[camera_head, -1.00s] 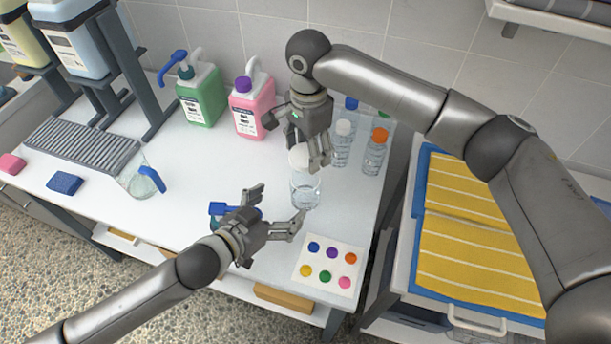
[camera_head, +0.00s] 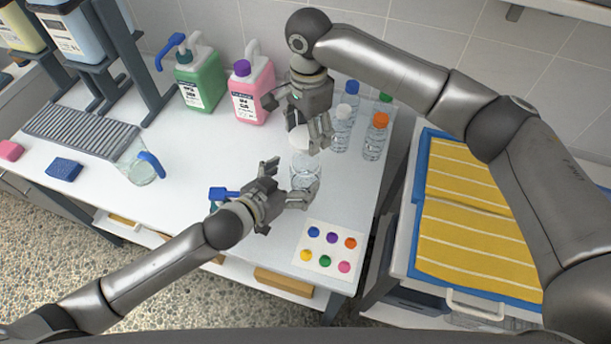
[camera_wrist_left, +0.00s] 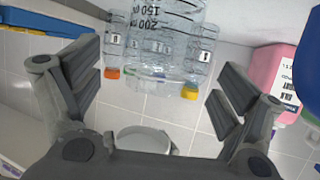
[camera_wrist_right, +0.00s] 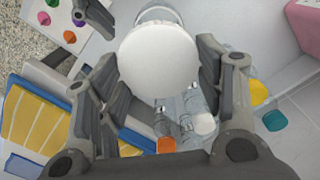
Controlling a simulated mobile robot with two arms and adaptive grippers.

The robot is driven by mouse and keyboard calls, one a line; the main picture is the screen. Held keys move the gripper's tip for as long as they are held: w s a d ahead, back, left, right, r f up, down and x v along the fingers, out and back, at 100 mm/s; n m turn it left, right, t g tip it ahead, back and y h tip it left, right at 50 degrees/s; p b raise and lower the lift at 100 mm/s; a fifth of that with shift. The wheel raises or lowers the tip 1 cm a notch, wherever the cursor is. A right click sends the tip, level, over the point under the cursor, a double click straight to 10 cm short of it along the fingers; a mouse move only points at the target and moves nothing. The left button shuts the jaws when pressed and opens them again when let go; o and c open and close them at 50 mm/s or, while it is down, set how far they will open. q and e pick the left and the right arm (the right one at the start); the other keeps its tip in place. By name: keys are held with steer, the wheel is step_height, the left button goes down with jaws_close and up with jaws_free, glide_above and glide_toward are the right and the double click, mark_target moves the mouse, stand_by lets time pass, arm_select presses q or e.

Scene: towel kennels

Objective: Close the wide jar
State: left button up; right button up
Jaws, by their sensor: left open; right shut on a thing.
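The wide jar (camera_head: 305,172) is clear and stands upright on the white table; its graduation marks show in the left wrist view (camera_wrist_left: 165,30). My left gripper (camera_head: 293,178) is open, with its fingers around the near side of the jar; I cannot tell if they touch it. My right gripper (camera_head: 310,138) is shut on the round white lid (camera_head: 299,136) and holds it above and behind the jar. The lid fills the middle of the right wrist view (camera_wrist_right: 158,60), with the jar's glass partly hidden behind it.
Clear bottles with coloured caps (camera_head: 374,138) stand right of the jar. Pink (camera_head: 250,95) and green (camera_head: 200,82) jugs stand behind. A card with coloured dots (camera_head: 328,248) lies in front. A blue-handled item (camera_head: 222,194) is beside my left gripper.

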mark_target(314, 164)
arm_select(q)
steer(key=shift+x, duration=3.15)
steer(key=c, duration=1.5)
steer(key=shift+c, duration=0.2)
arm_select(e)
steer(key=shift+f, duration=2.45)
